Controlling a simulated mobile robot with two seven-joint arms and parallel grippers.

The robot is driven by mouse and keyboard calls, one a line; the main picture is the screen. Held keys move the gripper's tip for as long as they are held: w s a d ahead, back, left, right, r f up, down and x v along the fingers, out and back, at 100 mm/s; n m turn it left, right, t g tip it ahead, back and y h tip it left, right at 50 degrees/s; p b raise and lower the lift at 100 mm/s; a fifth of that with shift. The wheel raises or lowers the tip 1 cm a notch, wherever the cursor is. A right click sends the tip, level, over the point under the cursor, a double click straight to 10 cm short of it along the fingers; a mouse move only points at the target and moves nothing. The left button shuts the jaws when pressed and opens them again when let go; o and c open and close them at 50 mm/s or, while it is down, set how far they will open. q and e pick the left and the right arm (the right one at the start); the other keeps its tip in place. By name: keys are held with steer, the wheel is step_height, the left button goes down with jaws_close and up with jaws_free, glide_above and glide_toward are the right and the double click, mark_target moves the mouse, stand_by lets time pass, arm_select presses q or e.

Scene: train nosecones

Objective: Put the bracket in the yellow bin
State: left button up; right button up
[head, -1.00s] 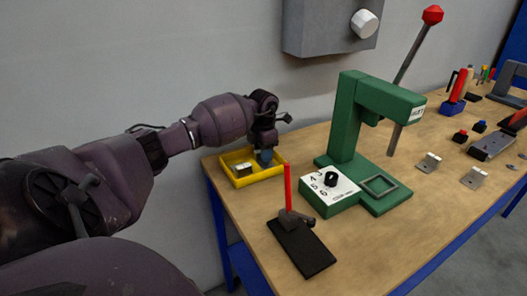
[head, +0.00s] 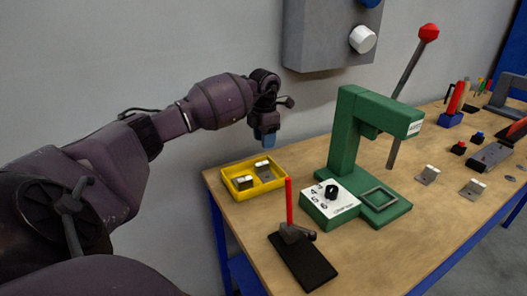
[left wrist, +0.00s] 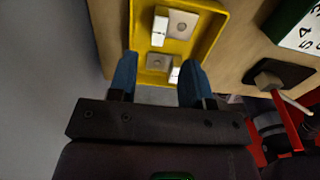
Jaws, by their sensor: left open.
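The yellow bin (head: 253,187) stands on the near left end of the workbench. Two metal brackets lie in it: one bracket (head: 244,183) at the left and another bracket (head: 263,169) at the right. In the left wrist view the yellow bin (left wrist: 204,47) also shows both, an upper bracket (left wrist: 180,24) and a lower bracket (left wrist: 157,62). My left gripper (head: 267,140) is above the bin, its blue fingers apart and empty in the left wrist view (left wrist: 156,80). Two more brackets, one (head: 428,174) and another (head: 474,188), lie on the bench at the right. My right gripper is not in view.
A green press (head: 350,150) with a red-knobbed lever stands right of the bin. A black pad with a red-handled tool (head: 290,215) lies in front. A grey wall box (head: 325,40) hangs behind. Small tools and parts lie along the bench's right side.

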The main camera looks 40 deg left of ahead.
arm_select(q)
step_height(320, 180, up, 3)
steer(key=shift+f, duration=0.2)
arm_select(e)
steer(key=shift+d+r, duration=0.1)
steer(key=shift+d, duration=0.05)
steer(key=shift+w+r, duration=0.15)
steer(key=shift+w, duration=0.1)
arm_select(q)
steer(key=shift+r, duration=0.1)
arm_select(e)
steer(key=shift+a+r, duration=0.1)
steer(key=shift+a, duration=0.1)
